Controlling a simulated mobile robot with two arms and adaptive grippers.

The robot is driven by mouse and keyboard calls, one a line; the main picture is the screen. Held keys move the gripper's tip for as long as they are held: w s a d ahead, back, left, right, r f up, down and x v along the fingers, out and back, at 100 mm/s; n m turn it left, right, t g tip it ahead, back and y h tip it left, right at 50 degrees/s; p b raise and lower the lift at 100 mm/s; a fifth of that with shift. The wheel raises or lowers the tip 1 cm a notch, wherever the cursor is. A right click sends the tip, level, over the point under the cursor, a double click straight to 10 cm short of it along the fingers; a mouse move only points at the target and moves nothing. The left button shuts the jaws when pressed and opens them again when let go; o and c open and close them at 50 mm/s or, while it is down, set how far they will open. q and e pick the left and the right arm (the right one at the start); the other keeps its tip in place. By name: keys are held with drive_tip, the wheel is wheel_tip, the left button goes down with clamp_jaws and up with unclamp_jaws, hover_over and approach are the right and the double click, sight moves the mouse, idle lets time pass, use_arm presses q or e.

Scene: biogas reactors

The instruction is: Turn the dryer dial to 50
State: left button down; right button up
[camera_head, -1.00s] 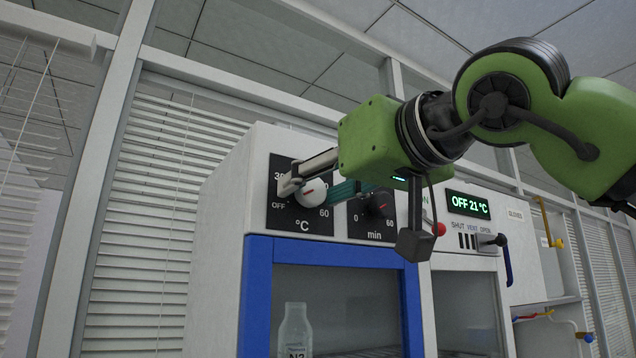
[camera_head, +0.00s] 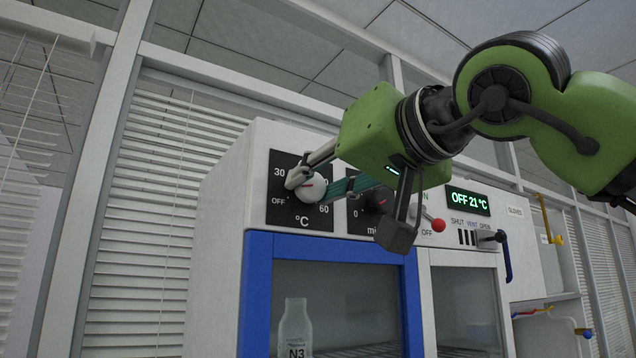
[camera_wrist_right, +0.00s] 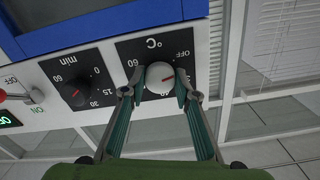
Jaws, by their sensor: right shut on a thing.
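The dryer (camera_head: 218,230) is a white cabinet with a blue-framed glass door. My right gripper (camera_head: 308,182) is shut on this knob, one finger on each side. The exact setting is hard to read, as a finger hides part of the scale in the head view. My left gripper is not in view.
Beside it is a dark minute dial (camera_head: 376,201), partly behind my gripper. Further right are a red-tipped ON/OFF switch (camera_head: 438,225), a green display (camera_head: 468,203) reading OFF 21 °C and a vent lever (camera_head: 492,238). A bottle marked N3 (camera_head: 295,328) stands behind the glass.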

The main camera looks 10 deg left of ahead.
drive_tip(key=m, duration=0.3)
drive_tip(key=shift+m, duration=0.4)
drive_tip(key=m+b, duration=0.1)
drive_tip(key=m, duration=0.3)
drive_tip(key=shift+m, duration=0.3)
drive_tip(key=m+b, duration=0.1)
drive_tip(key=m, duration=0.3)
drive_tip(key=m+b, duration=0.1)
drive_tip(key=m, duration=0.3)
drive_tip(key=m+b, duration=0.1)
drive_tip(key=m, duration=0.3)
drive_tip(key=shift+f+m, duration=0.1)
drive_tip(key=shift+m, duration=0.2)
drive_tip(key=m+b, duration=0.1)
drive_tip(key=m, duration=0.2)
drive_tip(key=shift+m+b, duration=0.3)
drive_tip(key=m+b, duration=0.1)
drive_tip(key=m, duration=0.3)
drive_tip(key=shift+m+b, duration=0.55)
drive_tip(key=shift+m, duration=1.45)
